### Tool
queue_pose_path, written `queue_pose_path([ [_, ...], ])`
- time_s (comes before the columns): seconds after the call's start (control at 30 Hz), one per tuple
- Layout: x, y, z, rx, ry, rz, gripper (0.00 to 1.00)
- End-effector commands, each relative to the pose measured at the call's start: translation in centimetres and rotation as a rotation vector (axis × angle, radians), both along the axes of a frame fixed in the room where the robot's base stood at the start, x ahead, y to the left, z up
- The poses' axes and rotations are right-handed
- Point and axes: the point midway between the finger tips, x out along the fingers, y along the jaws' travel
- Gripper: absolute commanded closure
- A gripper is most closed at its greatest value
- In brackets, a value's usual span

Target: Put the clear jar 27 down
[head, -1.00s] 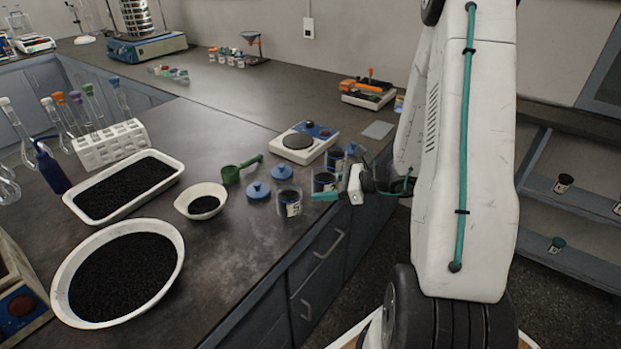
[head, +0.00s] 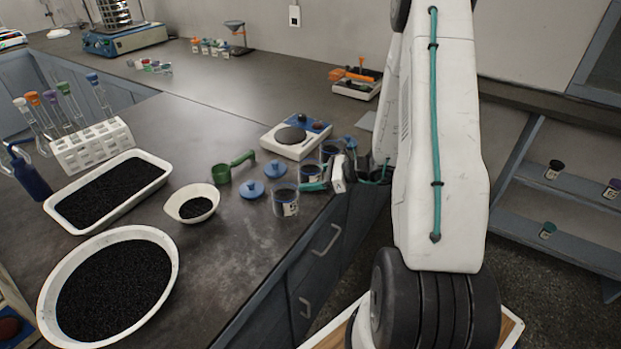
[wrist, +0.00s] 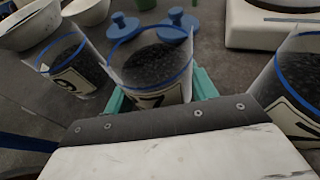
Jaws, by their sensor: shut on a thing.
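The clear jar 27 (wrist: 150,78) stands between the teal fingers of my gripper (wrist: 163,92) in the wrist view. It has a blue rim, dark grains inside and a pale label on which a 7 shows. My gripper is shut on it. In the head view the jar (head: 311,172) is upright near the counter's front edge, partly behind my gripper (head: 322,182). I cannot tell whether its base touches the counter.
A similar jar (head: 285,203) stands to the left and another (head: 331,150) to the right, both close. Two blue lids (head: 252,189), a green scoop (head: 232,167) and a hotplate (head: 296,139) lie behind. A white bowl (head: 190,215) is further left.

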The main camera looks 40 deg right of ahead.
Motion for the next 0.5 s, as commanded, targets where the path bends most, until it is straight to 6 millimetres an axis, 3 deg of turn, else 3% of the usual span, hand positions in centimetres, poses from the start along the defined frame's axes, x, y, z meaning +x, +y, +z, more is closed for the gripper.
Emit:
queue_pose_path([
  [0.13,-0.01,0.01,-0.28,0.001,0.001,0.000,0.99],
  [0.17,-0.02,0.01,-0.34,0.001,0.001,0.000,0.41],
  [0.23,-0.02,0.01,-0.29,0.001,0.001,0.000,0.22],
  [0.5,-0.03,0.01,-0.27,0.001,0.001,0.000,0.22],
])
